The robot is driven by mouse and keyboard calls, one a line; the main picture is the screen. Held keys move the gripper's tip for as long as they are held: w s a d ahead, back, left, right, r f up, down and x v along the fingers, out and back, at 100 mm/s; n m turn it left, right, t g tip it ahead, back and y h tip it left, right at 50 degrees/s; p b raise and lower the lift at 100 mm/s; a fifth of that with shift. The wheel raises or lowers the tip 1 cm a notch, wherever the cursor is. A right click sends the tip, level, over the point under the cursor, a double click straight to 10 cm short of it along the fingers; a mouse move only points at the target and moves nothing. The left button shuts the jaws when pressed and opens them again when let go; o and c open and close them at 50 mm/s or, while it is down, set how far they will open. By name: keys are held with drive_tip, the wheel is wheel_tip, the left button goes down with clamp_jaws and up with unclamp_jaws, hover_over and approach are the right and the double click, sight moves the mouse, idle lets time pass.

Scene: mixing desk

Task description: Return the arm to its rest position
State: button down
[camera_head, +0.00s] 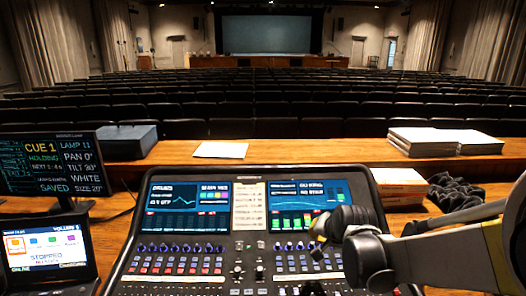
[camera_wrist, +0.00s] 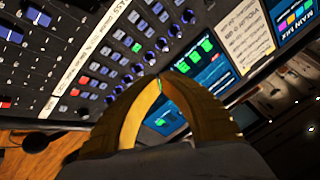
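My arm (camera_head: 455,255) reaches in from the right edge in the head view. My gripper (camera_head: 316,242) is over the right half of the mixing desk (camera_head: 128,252), just below its right screen. In the wrist view, the two yellow fingers of my gripper (camera_wrist: 162,80) curve together and their tips meet. They are shut with nothing seen held; a gap lower between them shows the desk behind. The wrist view also shows the desk's knobs and buttons (camera_wrist: 125,60) beyond the fingers. Whether the fingertips touch the desk, I cannot tell.
A cue monitor (camera_head: 52,165) and a smaller screen (camera_head: 48,250) stand at left. A dark blue box (camera_head: 127,141), a paper sheet (camera_head: 221,150), paper stacks (camera_head: 422,142), a book (camera_head: 398,185) and black cable (camera_head: 455,190) lie on the wooden table. Space above the desk is open.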

drive_tip(key=s+r+n, duration=0.2)
drive_tip(key=s+n, duration=0.1)
drive_tip(key=s, duration=1)
drive_tip(key=s+r+n+g+b, duration=0.1)
drive_tip(key=s+r+n, duration=0.1)
drive_tip(key=s, duration=1.2)
drive_tip(key=shift+d+r+n+h, duration=0.25)
drive_tip(key=shift+r+n+h, duration=0.15)
drive_tip(key=shift+n, duration=0.4)
